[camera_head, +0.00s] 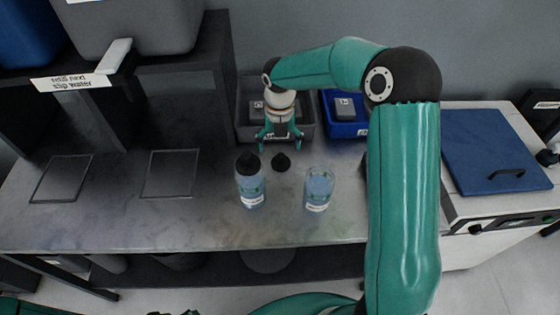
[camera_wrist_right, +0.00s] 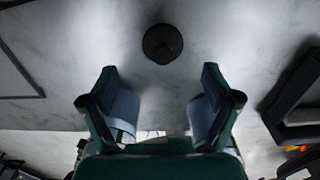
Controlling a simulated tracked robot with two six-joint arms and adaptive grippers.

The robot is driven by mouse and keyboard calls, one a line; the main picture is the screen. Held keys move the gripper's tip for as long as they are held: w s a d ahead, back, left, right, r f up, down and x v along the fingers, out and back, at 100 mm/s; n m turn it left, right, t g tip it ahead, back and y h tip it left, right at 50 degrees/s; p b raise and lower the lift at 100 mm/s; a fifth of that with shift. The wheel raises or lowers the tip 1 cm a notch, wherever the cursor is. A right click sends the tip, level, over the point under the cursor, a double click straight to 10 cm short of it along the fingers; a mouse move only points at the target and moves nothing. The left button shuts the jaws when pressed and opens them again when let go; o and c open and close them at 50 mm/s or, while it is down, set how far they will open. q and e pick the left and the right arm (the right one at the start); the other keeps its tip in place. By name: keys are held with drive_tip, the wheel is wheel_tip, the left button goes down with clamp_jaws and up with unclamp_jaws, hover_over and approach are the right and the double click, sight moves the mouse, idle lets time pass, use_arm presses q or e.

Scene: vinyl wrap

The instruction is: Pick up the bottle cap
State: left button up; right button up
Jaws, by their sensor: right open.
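A small black bottle cap (camera_head: 281,162) lies on the grey bench between and behind two bottles. In the right wrist view the cap (camera_wrist_right: 162,43) is dark and round, beyond the fingertips and roughly centred between them. My right gripper (camera_head: 281,146) is open and empty, just behind and above the cap; its two fingers show apart in the wrist view (camera_wrist_right: 163,85). One clear bottle (camera_head: 250,183) wears a black cap. The other bottle (camera_head: 319,190) stands upright with an open top. My left gripper does not show.
A grey bin (camera_head: 245,131) and a blue bin (camera_head: 345,130) stand against the wall behind the gripper. A dark shelf (camera_head: 180,90) is at left. A blue-lidded machine (camera_head: 495,150) is at right. The bench (camera_head: 110,215) is clear at front left.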

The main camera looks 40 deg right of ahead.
sight(280, 155)
drive_tip(key=shift+d+f+p, duration=0.1)
drive_tip(key=shift+f+p, duration=0.4)
drive_tip(key=shift+f, duration=2.5)
drive_tip(key=c, duration=0.9)
